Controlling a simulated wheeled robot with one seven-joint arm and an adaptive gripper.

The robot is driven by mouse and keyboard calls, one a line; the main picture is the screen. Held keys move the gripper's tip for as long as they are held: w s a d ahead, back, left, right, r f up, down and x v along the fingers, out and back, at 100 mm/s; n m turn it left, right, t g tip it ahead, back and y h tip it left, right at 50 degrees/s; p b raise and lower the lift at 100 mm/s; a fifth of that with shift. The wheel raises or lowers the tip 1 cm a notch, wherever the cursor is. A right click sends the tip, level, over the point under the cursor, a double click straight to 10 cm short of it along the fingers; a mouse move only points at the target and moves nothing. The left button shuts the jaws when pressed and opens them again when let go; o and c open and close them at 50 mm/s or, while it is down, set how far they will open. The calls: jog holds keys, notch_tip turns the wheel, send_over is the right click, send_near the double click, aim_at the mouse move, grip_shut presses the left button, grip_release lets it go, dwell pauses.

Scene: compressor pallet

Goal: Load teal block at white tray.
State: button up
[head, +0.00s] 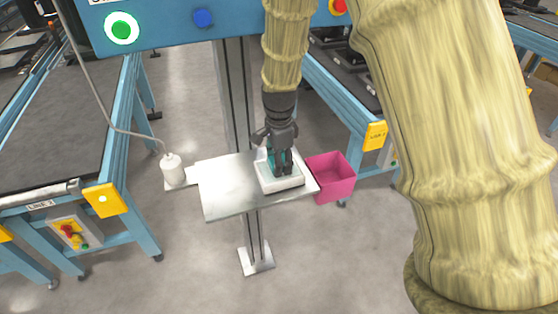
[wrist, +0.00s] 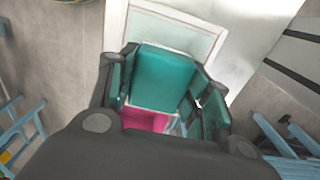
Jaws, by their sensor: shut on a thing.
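The white tray (head: 283,185) lies at the right part of a small metal shelf. My gripper (head: 281,168) points down over the tray and is shut on the teal block (head: 270,160). The fingers hide most of the block in the head view. In the wrist view the teal block (wrist: 165,78) sits between the fingers, with the white tray (wrist: 178,28) behind it. I cannot tell whether the block touches the tray floor.
The metal shelf (head: 228,190) is bare left of the tray. A pink bin (head: 334,178) is beside its right edge. A white bottle-like device (head: 172,170) with a cable is at its left end. A blue panel with buttons (head: 170,22) is above; conveyors stand on both sides.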

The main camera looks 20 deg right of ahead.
jog(key=shift+s, duration=0.1)
dwell(0.5)
jog(key=shift+r+p, duration=3.25)
jog(key=shift+r, duration=0.25)
jog(key=shift+f, duration=0.1)
